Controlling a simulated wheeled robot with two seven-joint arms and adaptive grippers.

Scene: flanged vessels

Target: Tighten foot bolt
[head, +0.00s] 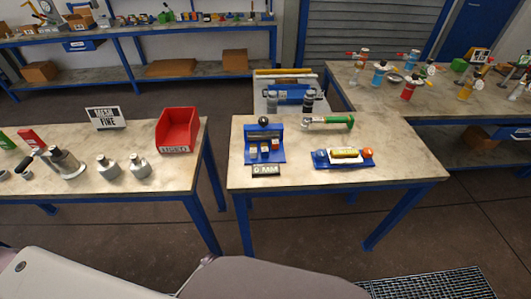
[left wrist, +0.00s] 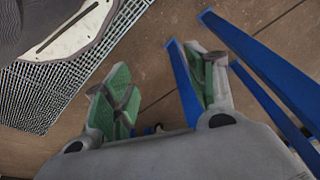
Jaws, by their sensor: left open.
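My left gripper (left wrist: 163,80) shows in the left wrist view with its green-padded fingers wide apart and nothing between them. It hangs over bare floor near blue table legs. Neither gripper shows in the head view. I cannot make out a foot bolt in either view. On the middle table lies a tool with a green handle and metal head (head: 335,121). Metal flanged vessels stand on the left table, one larger and tilted-looking (head: 66,163), and two smaller ones (head: 139,167) (head: 108,168).
A red bin (head: 177,128) and a "MESH FINE" sign (head: 105,118) stand on the left table. The middle table (head: 400,172) also holds a blue stand (head: 263,154) and a blue tray (head: 322,160). A gap separates the two tables. Floor grating (head: 430,285) lies front right.

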